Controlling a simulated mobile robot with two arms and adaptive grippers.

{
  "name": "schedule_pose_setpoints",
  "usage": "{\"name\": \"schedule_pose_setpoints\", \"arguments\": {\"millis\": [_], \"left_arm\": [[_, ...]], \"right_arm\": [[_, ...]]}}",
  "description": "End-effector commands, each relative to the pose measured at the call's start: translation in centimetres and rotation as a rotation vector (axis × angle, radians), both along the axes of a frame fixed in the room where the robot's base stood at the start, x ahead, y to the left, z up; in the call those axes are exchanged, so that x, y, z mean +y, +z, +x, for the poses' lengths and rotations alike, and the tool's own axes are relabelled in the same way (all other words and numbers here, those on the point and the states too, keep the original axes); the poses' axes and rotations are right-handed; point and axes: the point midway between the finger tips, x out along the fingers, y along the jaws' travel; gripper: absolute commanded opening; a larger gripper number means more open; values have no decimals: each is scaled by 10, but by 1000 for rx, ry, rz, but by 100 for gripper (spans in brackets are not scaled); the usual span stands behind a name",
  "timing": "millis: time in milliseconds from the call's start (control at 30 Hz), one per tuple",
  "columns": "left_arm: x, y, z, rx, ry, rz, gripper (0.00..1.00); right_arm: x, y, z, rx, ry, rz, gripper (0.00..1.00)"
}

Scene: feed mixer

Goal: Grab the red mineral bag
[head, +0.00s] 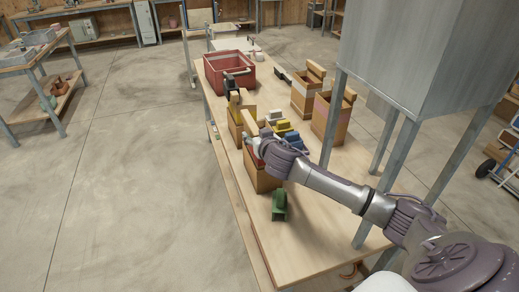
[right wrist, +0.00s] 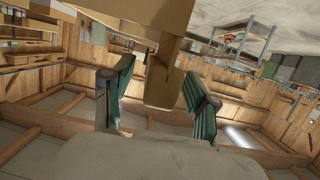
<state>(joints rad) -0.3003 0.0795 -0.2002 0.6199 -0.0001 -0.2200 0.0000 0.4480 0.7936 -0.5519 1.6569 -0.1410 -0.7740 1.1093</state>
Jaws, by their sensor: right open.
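A brown bag with a strip of red (head: 263,179) stands upright near the left edge of the wooden table in the head view; this looks like the red mineral bag. My right gripper (head: 252,142) is at the top of this bag and partly hides it. In the right wrist view, the right gripper (right wrist: 160,95) is open, its two green-padded fingers apart. A tan upright piece (right wrist: 160,78), apparently the bag's top, stands between them with gaps on both sides. My left gripper is not in view.
A brown bag with yellow (head: 236,122) stands just behind. Two more bags (head: 333,118) stand to the right. Yellow and blue items (head: 286,132) lie between them. A green object (head: 279,205) sits in front. A red crate (head: 229,73) is farther back. A grey metal hopper (head: 415,55) overhangs the right side.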

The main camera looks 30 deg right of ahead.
Motion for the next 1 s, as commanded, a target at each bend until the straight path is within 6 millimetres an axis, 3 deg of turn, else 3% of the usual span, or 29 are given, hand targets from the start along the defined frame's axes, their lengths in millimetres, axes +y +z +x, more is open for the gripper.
{"name": "schedule_pose_setpoints", "arguments": {"millis": [100, 233, 567, 900, 1000], "left_arm": [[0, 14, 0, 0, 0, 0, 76], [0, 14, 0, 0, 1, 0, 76], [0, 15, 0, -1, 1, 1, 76], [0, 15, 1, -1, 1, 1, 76], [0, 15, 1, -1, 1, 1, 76]], "right_arm": [[-4, 4, 19, -2, -3, -2, 58], [-7, -3, 32, -1, -2, -1, 58], [-8, -7, 37, 0, -1, -1, 58], [-8, -7, 37, 0, -1, -1, 2], [-8, -7, 37, 0, -1, -1, 0]]}}
